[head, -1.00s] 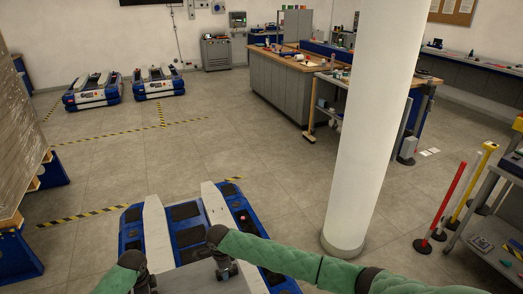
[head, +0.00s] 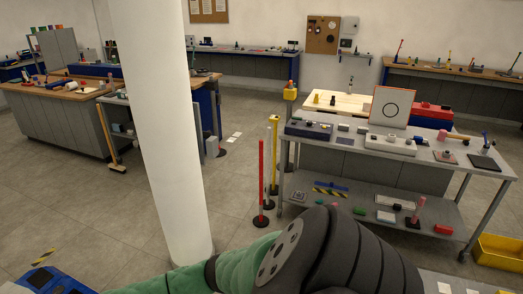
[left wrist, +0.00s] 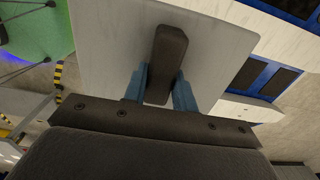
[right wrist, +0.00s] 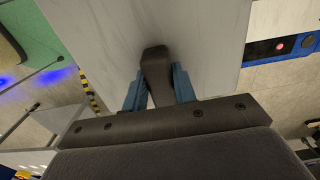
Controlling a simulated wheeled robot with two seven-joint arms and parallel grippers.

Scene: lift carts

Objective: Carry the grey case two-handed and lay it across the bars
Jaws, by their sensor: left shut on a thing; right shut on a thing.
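The grey case shows as a flat pale grey panel in the left wrist view (left wrist: 105,50) and the right wrist view (right wrist: 210,50). My left gripper (left wrist: 160,82) is shut on a dark handle of the case, blue fingers on either side. My right gripper (right wrist: 157,82) is shut on another dark handle in the same way. A white bar (left wrist: 280,35) and blue cart body (left wrist: 262,80) show beyond the case. The right wrist view also shows a white bar (right wrist: 285,14).
A white column (head: 160,140) stands at the left. Red (head: 261,180) and yellow (head: 275,150) posts stand beside a grey two-level workbench (head: 430,160) full of small items. A yellow bin (head: 497,252) is at the right. Floor is clear between column and posts.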

